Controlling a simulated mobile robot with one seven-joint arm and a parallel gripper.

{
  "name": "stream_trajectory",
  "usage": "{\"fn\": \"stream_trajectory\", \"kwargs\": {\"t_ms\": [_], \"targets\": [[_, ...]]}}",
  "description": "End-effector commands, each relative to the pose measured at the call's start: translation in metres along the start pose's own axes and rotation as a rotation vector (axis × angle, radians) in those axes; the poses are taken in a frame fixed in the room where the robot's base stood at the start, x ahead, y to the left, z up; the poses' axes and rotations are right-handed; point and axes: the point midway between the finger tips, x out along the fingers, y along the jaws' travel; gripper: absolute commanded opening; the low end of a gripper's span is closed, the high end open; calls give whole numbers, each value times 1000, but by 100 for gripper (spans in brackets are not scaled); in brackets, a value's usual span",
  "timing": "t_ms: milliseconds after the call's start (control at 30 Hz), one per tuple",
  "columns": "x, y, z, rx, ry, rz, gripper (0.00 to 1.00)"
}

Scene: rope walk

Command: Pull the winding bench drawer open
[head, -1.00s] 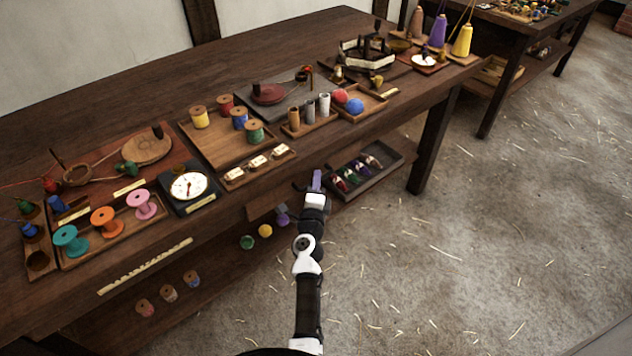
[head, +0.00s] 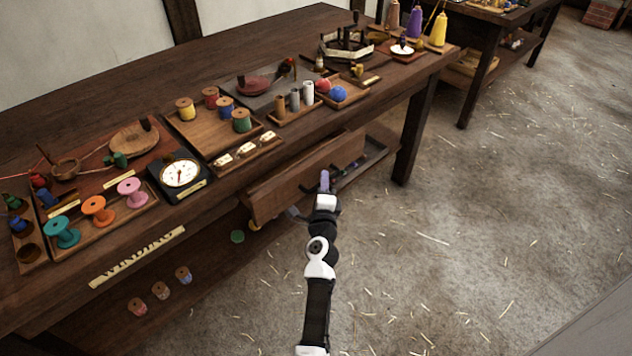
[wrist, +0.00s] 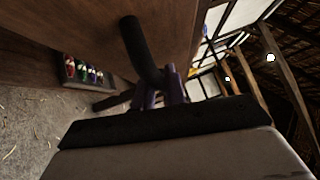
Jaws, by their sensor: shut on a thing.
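The winding bench (head: 215,195) is dark wood, with a "WINDING" label on its front edge. Its drawer (head: 295,180) shows as a brown wooden front standing out from under the bench top, so it is at least partly open. The drawer's inside is hidden from the head view. In the wrist view the drawer front (wrist: 85,25) fills the upper left, with a dark bar handle (wrist: 138,45) on it. My gripper (wrist: 160,92) has its purple fingers closed around the near end of the handle. In the head view my gripper (head: 308,200) is at the drawer front.
Spools, a round dial (head: 182,173) and wooden trays crowd the bench top. A tray of small coloured items (head: 360,165) sits on the lower shelf, beyond the drawer. The straw-strewn floor (head: 450,250) to the right is clear.

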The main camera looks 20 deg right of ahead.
Motion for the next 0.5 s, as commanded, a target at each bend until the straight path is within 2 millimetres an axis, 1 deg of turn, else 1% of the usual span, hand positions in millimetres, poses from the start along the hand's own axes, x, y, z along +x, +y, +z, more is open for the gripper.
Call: {"fn": "stream_trajectory", "kwargs": {"t_ms": [33, 167, 400, 500], "targets": [[-5, 0, -7, -1, 4, -1, 0], [-19, -2, -23, 0, 5, -1, 0], [-60, -12, -64, -2, 5, -2, 0], [-74, -16, -79, -1, 4, -2, 0]]}}
